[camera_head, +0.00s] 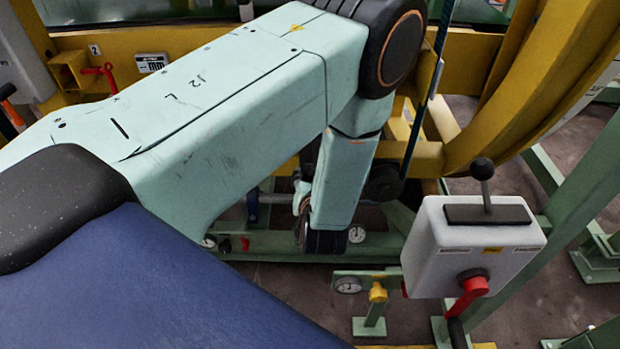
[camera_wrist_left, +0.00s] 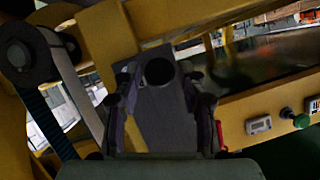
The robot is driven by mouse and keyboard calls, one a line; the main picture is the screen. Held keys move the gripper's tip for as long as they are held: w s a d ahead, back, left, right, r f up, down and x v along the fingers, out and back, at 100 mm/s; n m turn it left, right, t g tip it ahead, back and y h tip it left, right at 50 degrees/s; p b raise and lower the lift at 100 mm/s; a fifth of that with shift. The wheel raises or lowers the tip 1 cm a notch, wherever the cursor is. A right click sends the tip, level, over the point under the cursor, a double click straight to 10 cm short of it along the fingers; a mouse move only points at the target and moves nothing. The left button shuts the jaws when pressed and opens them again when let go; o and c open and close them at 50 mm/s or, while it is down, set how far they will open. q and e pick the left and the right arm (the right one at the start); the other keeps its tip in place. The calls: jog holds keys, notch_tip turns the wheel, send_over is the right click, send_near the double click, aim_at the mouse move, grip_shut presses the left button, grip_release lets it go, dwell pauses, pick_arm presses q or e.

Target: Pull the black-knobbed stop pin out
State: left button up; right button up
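In the left wrist view, a round black knob (camera_wrist_left: 159,71), seemingly the stop pin's, sits end-on in front of a grey plate (camera_wrist_left: 165,125). My left gripper (camera_wrist_left: 157,78) has its two dark fingers spread, one on each side of the knob. A gap shows between each finger and the knob, so the gripper looks open and empty. The pin's shaft is hidden. In the head view, my left arm crosses from the left and bends down in the middle, hiding most of its gripper and the knob. My right gripper is not in view.
A grey control box (camera_head: 470,245) with a black-knobbed lever (camera_head: 483,172) and a red handle (camera_head: 470,290) stands at the right. A large yellow curved ring (camera_head: 545,80) is behind it. A yellow beam (camera_wrist_left: 235,115) with a green button (camera_wrist_left: 300,121) lies right of the gripper.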

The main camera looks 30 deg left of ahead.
pick_arm(q)
grip_shut()
jog(key=shift+s, duration=0.1)
jog(key=s+d+p, duration=0.5)
jog(key=s+p, duration=0.3)
jog(key=shift+s+p, duration=0.15)
jog(key=shift+p, duration=0.25)
dwell(2.5)
jog(key=shift+d, duration=0.1)
jog(key=shift+s+d+p, duration=0.45)
jog(key=shift+s+p, duration=0.3)
jog(key=shift+p, duration=0.45)
jog(key=shift+s+d+p, duration=0.4)
jog(key=shift+s+p, duration=0.4)
jog(key=shift+p, duration=0.35)
jog(key=shift+s+d+p, duration=0.45)
jog(key=shift+s+p, duration=0.3)
jog(key=shift+p, duration=0.45)
